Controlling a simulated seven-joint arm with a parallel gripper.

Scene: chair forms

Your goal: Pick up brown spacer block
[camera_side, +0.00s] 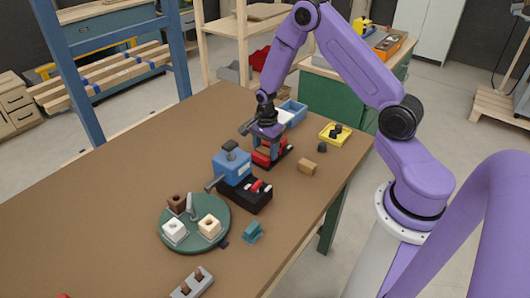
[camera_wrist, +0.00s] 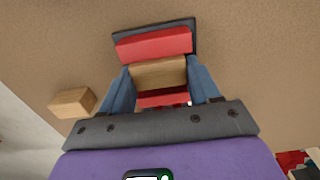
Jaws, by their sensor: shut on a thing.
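A brown spacer block (camera_wrist: 160,73) sits between the two blue fingers of my gripper (camera_wrist: 160,76) in the wrist view. The fingers are shut on its ends. The block lies between the two red jaws of a dark-based holder (camera_wrist: 153,44), one jaw beyond it and one nearer. I cannot tell whether it touches them or is lifted. In the side view my gripper (camera_side: 267,141) points down over the red holder (camera_side: 270,158) and largely hides the block. A second, lighter brown block (camera_side: 307,167) lies loose on the table; it also shows in the wrist view (camera_wrist: 73,102).
A green round plate (camera_side: 195,240) bears several small blocks. The left of the brown table (camera_side: 90,190) is clear.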

